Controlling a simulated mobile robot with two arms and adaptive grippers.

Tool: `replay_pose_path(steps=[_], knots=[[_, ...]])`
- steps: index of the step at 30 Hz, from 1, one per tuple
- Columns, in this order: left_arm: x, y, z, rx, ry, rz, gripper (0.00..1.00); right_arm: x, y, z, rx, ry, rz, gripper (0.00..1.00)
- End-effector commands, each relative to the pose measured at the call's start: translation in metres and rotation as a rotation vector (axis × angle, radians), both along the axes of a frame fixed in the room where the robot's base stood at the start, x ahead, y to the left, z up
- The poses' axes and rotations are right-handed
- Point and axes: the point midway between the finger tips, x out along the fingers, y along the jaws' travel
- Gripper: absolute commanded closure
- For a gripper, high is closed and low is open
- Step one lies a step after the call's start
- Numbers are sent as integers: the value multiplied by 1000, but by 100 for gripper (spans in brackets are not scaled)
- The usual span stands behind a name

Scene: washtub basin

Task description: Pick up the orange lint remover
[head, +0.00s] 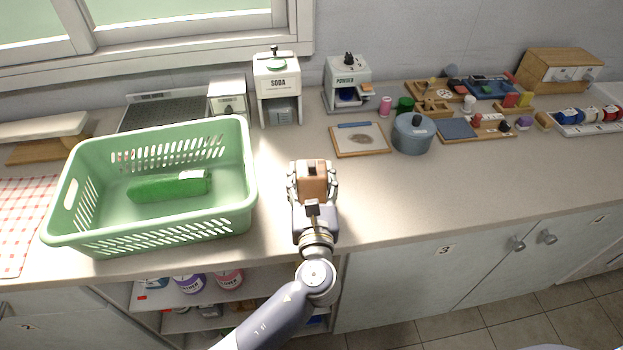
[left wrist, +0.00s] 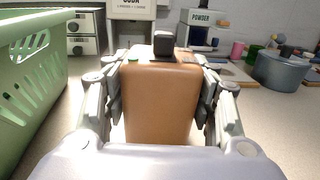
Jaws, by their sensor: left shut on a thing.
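The orange-brown lint remover (head: 312,184) is a boxy block with a dark knob on top, at the front middle of the counter. It fills the middle of the left wrist view (left wrist: 160,105). My left gripper (head: 312,178) is shut on it, with one finger against each side. In the left wrist view the fingers (left wrist: 165,95) press its left and right faces. Its lower end is partly hidden by my gripper, and I cannot tell whether it touches the counter. My right gripper is not in view.
A green basket (head: 245,205) holding a green item (head: 155,188) stands close on the left. Behind are the soda dispenser (head: 277,85), the powder dispenser (head: 345,80), a framed board (head: 375,150) and a blue-grey pot (head: 412,138). The counter (head: 450,195) to the right is clear.

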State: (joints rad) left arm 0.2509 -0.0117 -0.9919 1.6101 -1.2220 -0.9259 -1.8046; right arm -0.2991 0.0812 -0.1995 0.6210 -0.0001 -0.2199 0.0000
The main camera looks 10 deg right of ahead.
Motion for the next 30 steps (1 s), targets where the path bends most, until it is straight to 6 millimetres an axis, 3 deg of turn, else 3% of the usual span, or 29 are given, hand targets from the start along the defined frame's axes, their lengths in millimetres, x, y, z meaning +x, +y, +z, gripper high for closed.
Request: replay_pose_path(steps=[9, 21, 30], knots=[[-4, 0, 36, -5, -2, -1, 68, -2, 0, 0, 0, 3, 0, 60], [-105, 15, 41, -5, 2, -2, 68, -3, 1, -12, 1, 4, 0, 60], [-152, 22, 47, -2, -2, 0, 68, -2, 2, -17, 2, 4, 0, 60]])
